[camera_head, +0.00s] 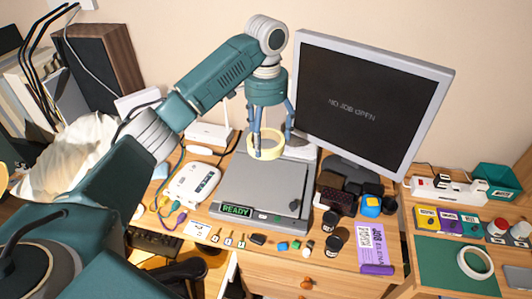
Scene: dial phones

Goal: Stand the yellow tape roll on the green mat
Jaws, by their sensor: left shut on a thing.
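The yellow tape roll (276,149) is a pale yellow ring, held above the grey flat device with the READY display. My left gripper (270,143) points down and is shut on the roll's wall, one finger showing inside the ring. I cannot tell how far the roll is above the device. The green mat (440,252) lies at the lower right, well away from the roll. A white ring-shaped roll (461,262) lies flat on the mat. My right gripper is not in view.
The grey device (262,184) stands mid-desk below the gripper. A large monitor (372,95) rises behind and right. Small coloured boxes (447,220) line the mat's back edge.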

